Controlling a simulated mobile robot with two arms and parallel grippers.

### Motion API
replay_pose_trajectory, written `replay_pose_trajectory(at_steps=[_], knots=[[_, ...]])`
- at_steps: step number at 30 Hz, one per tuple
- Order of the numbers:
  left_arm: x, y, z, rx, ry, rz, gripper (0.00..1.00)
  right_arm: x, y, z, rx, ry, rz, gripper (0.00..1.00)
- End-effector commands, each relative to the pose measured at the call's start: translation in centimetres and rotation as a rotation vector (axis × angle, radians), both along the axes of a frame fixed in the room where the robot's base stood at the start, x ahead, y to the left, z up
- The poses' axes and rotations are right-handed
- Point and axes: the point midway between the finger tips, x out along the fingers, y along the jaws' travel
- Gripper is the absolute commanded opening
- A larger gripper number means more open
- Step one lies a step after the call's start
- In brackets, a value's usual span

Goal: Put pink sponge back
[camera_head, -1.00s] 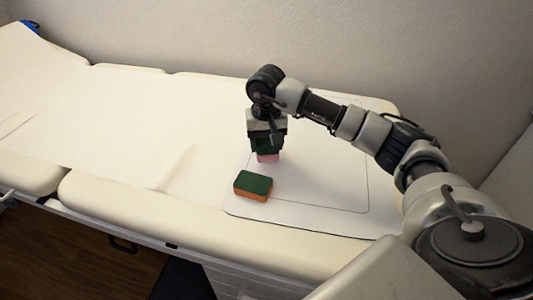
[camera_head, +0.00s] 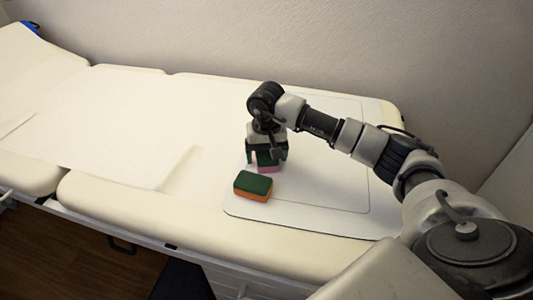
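The pink sponge (camera_head: 268,168) has a pink lower layer and a dark green top. It appears to rest on the white mat (camera_head: 330,222), behind the orange sponge. My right gripper (camera_head: 267,157) points down over it, with one finger on each side. The fingers look spread, with small gaps beside the sponge, so the gripper looks open around it. The gripper hides part of the sponge's top. The orange sponge (camera_head: 253,186), also with a green top, lies on the mat just in front. My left gripper is not in view.
The mat lies on a long cream padded bench (camera_head: 120,125) against a grey wall (camera_head: 400,50). The bench left of the mat is clear, with a pale sheet lying on it. The mat's right part is free below my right arm.

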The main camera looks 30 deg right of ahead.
Motion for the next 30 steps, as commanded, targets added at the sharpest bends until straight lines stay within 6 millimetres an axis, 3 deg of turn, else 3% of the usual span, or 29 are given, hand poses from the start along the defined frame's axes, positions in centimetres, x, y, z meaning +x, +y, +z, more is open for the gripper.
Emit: replay_pose_trajectory(at_steps=[10, 24, 30], knots=[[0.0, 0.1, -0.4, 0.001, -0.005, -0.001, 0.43, 0.0, 0.0, 0.6, 0.000, -0.002, 0.000, 0.84], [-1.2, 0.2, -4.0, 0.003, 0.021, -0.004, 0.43, 0.1, 0.0, 10.2, 0.000, -0.003, 0.000, 0.84], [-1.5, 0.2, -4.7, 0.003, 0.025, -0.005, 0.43, 0.0, 0.0, 12.0, 0.000, 0.000, 0.000, 0.84]])
